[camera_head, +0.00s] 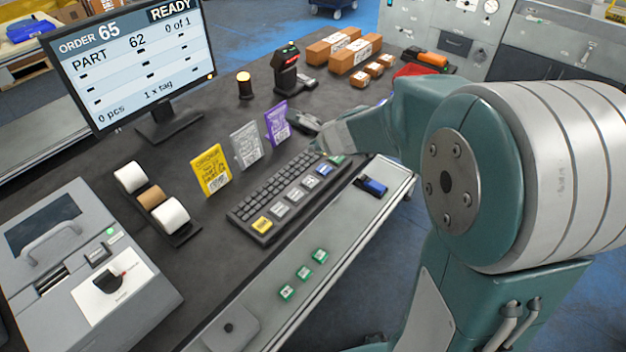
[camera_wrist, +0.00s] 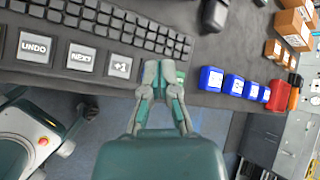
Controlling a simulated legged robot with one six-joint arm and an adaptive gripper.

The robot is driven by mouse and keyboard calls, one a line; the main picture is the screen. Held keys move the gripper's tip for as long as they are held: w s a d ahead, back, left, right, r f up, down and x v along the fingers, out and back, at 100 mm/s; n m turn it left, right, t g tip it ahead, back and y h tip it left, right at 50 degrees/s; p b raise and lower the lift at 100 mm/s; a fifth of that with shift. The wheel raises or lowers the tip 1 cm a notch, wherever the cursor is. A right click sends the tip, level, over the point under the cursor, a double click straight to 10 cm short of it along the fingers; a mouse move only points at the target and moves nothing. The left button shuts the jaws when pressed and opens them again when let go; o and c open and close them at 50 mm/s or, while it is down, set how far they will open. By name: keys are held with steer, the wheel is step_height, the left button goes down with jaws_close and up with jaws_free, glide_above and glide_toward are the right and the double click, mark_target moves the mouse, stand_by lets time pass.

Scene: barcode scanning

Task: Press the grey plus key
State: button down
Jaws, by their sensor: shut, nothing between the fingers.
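The grey plus key, marked "+1" (camera_wrist: 119,66), is the right-hand one of three large grey keys on the keyboard's front row in the wrist view. In the head view it is the grey key (camera_head: 309,182) beside the blue key (camera_head: 324,170). My gripper (camera_wrist: 160,76) is shut and empty, just right of the plus key in the wrist view. It covers the spot between that key and the green key (camera_wrist: 181,76). I cannot tell whether the tips touch anything. The black keyboard (camera_head: 268,190) lies on the dark table.
Yellow, grey and purple tag cards (camera_head: 246,145) stand behind the keyboard. A blue-and-black item (camera_head: 371,185) and several green tags (camera_head: 303,272) lie on the front ledge. Several blue blocks (camera_wrist: 210,79) line up right of the gripper. The monitor (camera_head: 132,62) stands at back left.

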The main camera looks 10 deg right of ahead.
mark_target(311, 182)
steer(key=f, duration=0.1)
steer(key=a+f, duration=0.1)
steer(key=f, duration=0.1)
steer(key=shift+a, duration=0.3)
steer(key=shift+d+f, duration=0.3)
steer(key=shift+f, duration=0.5)
steer(key=shift+d+f, duration=0.25)
steer(key=shift+f, duration=0.5)
steer(key=shift+a+f, duration=0.1)
steer(key=shift+f, duration=0.7)
steer(key=shift+a+f, duration=0.25)
steer(key=shift+f, duration=0.25)
steer(key=shift+d, duration=0.2)
steer(key=shift+a, duration=0.1)
steer(key=shift+f, duration=0.1)
steer(key=shift+f, duration=0.25)
